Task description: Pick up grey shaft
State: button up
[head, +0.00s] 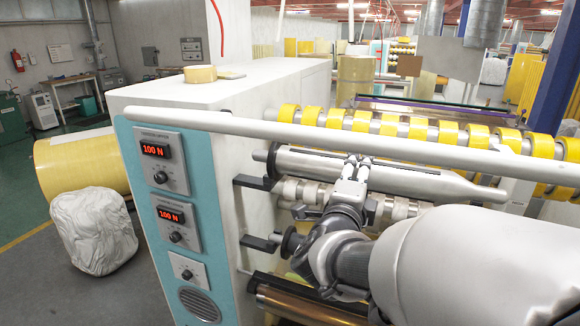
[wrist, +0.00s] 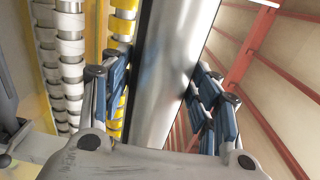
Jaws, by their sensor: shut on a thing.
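The grey shaft (head: 425,182) is a long smooth metal cylinder lying roughly level across the front of the machine in the head view. Its left end is beside the upper black bracket (head: 252,182); I cannot tell if they touch. My gripper (head: 354,172) is shut on the shaft near its middle, from the front. In the wrist view the shaft (wrist: 168,65) runs up between the two blue-padded fingers of my gripper (wrist: 165,85), one on each side. The inner contact faces are partly hidden.
A white rail (head: 330,137) runs just above and in front of the shaft. Yellow tape rolls (head: 361,121) sit on a bar behind it, with white rolls (head: 318,191) below.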

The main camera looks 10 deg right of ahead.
jog(key=s+a+r+g+y+p, duration=0.1)
jog(key=s+a+p, duration=0.1)
jog(key=s+a, duration=0.2)
jog(key=s+a+r+g+y+p, duration=0.1)
jog(key=s+a, duration=0.4)
jog(key=s, duration=0.5)
jog(key=shift+s+a+r+g+p, duration=0.15)
jog(key=shift+a+r+g+p, duration=0.2)
jog(key=shift+p, duration=0.5)
jog(key=shift+r, duration=0.2)
jog(key=shift+r+p, duration=1.4)
jog(key=shift+p, duration=0.15)
